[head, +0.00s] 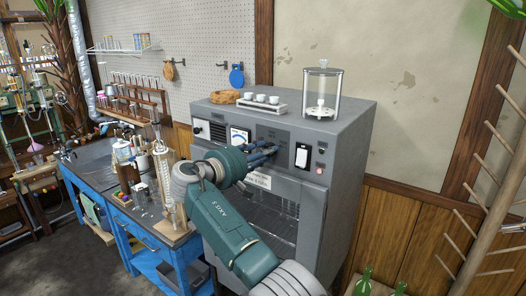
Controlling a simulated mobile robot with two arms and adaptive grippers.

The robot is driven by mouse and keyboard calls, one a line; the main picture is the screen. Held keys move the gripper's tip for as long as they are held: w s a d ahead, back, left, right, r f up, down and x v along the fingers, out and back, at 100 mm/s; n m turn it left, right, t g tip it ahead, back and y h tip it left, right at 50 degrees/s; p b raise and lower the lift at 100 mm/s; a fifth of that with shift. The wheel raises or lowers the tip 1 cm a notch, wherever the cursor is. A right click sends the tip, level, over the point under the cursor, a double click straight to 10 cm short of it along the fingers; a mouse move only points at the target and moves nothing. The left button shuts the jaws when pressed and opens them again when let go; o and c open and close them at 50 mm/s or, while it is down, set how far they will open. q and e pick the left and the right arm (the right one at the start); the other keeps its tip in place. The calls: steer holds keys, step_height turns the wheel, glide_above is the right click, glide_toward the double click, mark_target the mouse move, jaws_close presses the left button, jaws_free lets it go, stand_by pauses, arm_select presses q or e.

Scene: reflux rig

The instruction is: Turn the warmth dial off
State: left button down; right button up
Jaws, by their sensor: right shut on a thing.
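The grey oven-like cabinet (345,140) stands in the middle, with a control panel across the top of its front. My right gripper (270,153) reaches up to this panel from the lower left, its dark blue fingers at the panel's middle. They are shut on what appears to be the warmth dial, which the fingers mostly hide, so its pointer and setting cannot be read. My left gripper is not in view.
A blue bench (94,160) with glassware is left.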

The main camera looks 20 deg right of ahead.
steer(key=shift+d, duration=0.1)
stand_by(0.3)
steer(key=o, duration=1.2)
steer(key=shift+d, duration=0.1)
steer(key=v, duration=0.7)
steer(key=shift+s+a, duration=0.1)
steer(key=shift+a, duration=0.15)
